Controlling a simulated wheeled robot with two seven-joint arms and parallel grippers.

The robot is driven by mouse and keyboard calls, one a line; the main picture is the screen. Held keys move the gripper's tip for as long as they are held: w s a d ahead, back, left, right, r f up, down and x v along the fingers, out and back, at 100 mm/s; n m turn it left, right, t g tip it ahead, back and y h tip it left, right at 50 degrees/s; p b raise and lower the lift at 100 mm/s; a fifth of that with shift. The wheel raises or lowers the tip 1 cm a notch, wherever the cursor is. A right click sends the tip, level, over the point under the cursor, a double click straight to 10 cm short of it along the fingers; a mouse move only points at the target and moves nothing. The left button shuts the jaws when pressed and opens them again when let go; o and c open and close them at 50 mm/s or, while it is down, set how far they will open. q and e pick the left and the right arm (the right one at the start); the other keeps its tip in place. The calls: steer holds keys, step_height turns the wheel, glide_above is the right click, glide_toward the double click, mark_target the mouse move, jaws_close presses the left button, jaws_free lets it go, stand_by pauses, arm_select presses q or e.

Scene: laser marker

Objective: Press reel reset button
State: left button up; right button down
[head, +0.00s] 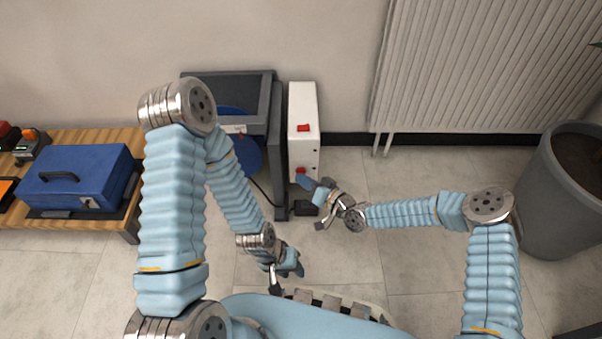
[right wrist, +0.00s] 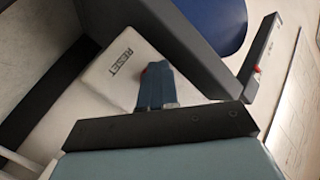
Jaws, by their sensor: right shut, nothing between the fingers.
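The reel machine is a dark grey frame (head: 281,150) around a blue reel (head: 248,155). A narrow white box (head: 302,105) stands on its right side, with a red switch (head: 303,128) on top and a red button (head: 300,170) near its front end. In the right wrist view the word RESET is printed on the white box (right wrist: 105,85), beside a red button (right wrist: 144,70) mostly hidden by my fingertips. My right gripper (head: 304,181) is shut and empty, its tips at this button; I cannot tell whether they touch. My left gripper (head: 294,270) hangs low near my body, its jaws unclear.
A blue case (head: 80,178) sits on a wooden table (head: 125,205) at the left. A radiator (head: 480,70) is on the back wall and a grey bin (head: 555,205) stands at the right. A small black object (head: 305,208) lies beside the frame's foot. The floor between is clear.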

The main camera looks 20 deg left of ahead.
stand_by(0.4)
steer(key=shift+s+d+p, duration=0.25)
steer(key=shift+s+p, duration=0.05)
steer(key=shift+s, duration=0.5)
steer(key=shift+s, duration=0.1)
steer(key=s+p, duration=0.1)
steer(key=s, duration=0.1)
steer(key=s+d+p, duration=0.1)
steer(key=s, duration=0.1)
steer(key=shift+s+d, duration=0.2)
steer(key=shift+s, duration=0.1)
stand_by(0.5)
